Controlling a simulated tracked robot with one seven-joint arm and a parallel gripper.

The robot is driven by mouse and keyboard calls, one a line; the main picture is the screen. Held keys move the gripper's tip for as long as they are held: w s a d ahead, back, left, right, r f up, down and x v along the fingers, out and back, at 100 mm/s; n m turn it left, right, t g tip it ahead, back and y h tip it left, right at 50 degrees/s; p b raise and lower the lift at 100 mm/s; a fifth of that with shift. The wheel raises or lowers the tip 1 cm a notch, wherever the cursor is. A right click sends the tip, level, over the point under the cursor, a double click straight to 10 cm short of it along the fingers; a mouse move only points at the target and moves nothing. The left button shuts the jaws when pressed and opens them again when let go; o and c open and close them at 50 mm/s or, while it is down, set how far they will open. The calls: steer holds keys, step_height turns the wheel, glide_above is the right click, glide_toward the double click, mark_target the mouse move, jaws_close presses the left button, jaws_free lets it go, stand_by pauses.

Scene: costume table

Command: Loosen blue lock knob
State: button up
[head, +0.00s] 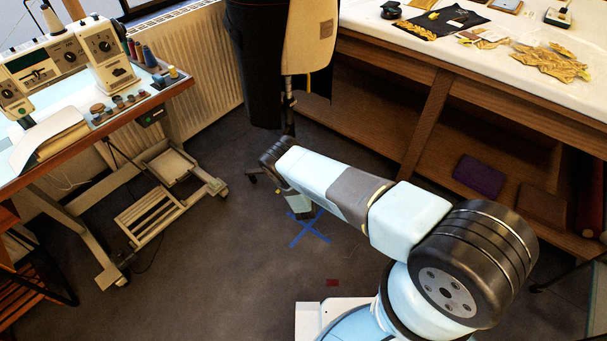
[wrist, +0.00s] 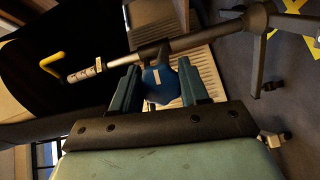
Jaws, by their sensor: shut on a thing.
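The blue lock knob (wrist: 161,88) shows in the wrist view, with a pale mark on its face. It sits at a dark clamp on a grey metal tube that runs across the picture. My gripper (wrist: 160,86) has its two teal fingers on either side of the knob and is shut on it. The far side of the knob is hidden. In the head view my arm reaches to the upper left, and I cannot make out the knob or the fingertips there.
A yellow hooked handle (wrist: 53,66) is at the tube's left end. In the head view, a sewing machine table (head: 105,120) stands left, a white-topped workbench (head: 400,22) right, and a beige-and-black upright form (head: 309,38) between. A blue tape cross (head: 308,230) marks the floor.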

steer(key=shift+s+f+n, duration=0.15)
steer(key=shift+f+n, duration=0.1)
steer(key=shift+n, duration=0.45)
steer(key=o, duration=0.8)
steer(key=shift+o, duration=0.7)
steer(key=shift+r, duration=0.1)
steer(key=s, duration=1.3)
steer(key=shift+s, duration=0.3)
